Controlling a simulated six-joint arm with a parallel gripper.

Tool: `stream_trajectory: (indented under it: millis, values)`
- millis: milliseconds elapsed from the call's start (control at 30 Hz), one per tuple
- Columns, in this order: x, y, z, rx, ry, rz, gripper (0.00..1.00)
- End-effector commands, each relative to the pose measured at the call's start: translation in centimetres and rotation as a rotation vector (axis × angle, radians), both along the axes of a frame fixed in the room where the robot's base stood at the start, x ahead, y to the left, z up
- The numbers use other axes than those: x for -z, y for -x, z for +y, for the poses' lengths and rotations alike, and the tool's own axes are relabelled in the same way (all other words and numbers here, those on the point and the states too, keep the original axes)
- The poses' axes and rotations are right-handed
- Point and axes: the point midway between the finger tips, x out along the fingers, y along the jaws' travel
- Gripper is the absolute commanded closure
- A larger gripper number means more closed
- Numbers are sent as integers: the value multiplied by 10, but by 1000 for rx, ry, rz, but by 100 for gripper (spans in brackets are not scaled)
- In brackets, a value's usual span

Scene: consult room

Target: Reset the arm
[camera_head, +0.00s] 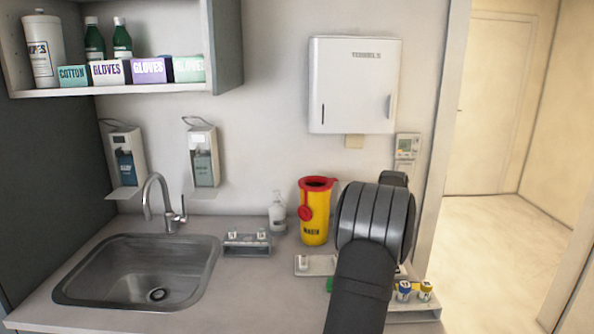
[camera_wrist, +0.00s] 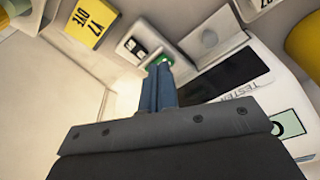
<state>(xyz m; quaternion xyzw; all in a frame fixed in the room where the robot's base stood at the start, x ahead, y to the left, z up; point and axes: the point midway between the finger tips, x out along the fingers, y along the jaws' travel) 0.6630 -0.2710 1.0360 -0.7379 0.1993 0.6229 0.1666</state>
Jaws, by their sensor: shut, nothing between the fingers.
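My arm, dark grey with a ribbed joint, rises over the right part of the counter in the head view; it hides my gripper there. In the wrist view my gripper (camera_wrist: 159,85) shows as two blue-grey fingers side by side, pressed together with nothing between them. The fingers point toward a small light-coloured holder (camera_wrist: 141,46) with dark slots and a green part beside the fingertips. I cannot tell whether they touch it. A white box or device marked TESTER (camera_wrist: 268,92) with a dark panel lies just right of the fingers.
A yellow sharps bin (camera_head: 315,215) with a red lid stands left of my arm. Yellow- and blue-capped vials (camera_head: 425,289) stand right of it. A small rack (camera_head: 246,243) and a pump bottle (camera_head: 277,214) are near the sink (camera_head: 75,284). A towel dispenser (camera_head: 352,85) hangs above.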

Motion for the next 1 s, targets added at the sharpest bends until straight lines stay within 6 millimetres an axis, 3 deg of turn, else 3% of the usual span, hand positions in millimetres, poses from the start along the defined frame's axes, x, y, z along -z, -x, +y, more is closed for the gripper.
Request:
stream_trajectory:
  millis: [400,600,933,1000]
  values:
    - [43,-29,57,-5,12,-28,100]
    - [23,-29,55,-2,13,-30,100]
    - [20,-29,55,-2,13,-28,100]
    - [20,-29,55,-2,13,-28,86]
